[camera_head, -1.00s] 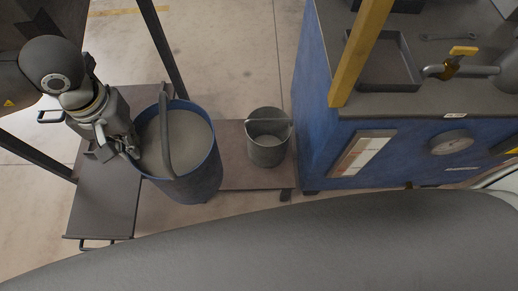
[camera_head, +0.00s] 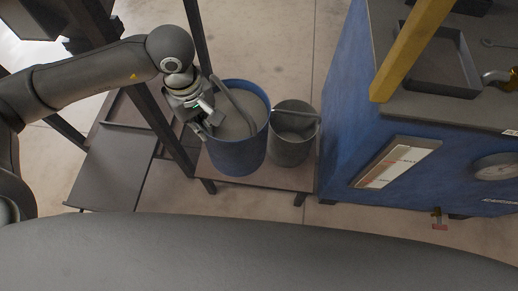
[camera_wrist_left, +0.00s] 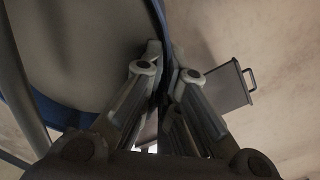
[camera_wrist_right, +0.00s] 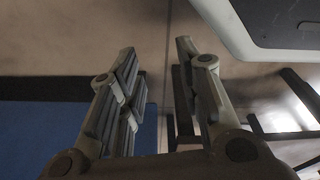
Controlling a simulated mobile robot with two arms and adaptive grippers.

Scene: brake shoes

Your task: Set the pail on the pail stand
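The blue pail (camera_head: 238,156), with a grey handle and grey contents, is upright over the left part of the low brown pail stand (camera_head: 275,179). It is beside a grey bucket (camera_head: 290,149) on the same stand. I cannot tell whether the pail's base touches the stand. My left gripper (camera_head: 204,132) is at the pail's left rim. In the left wrist view its fingers (camera_wrist_left: 165,75) are closed on the blue rim (camera_wrist_left: 160,20). My right gripper (camera_wrist_right: 156,60) is open and empty in the right wrist view, and is out of the head view.
A blue cabinet (camera_head: 345,110) with a gauge stands close right of the stand. A tray (camera_head: 440,68) and a yellow post (camera_head: 412,50) are above it. Dark posts (camera_head: 160,115) and a dark plate (camera_head: 112,168) are at left. Floor in front is clear.

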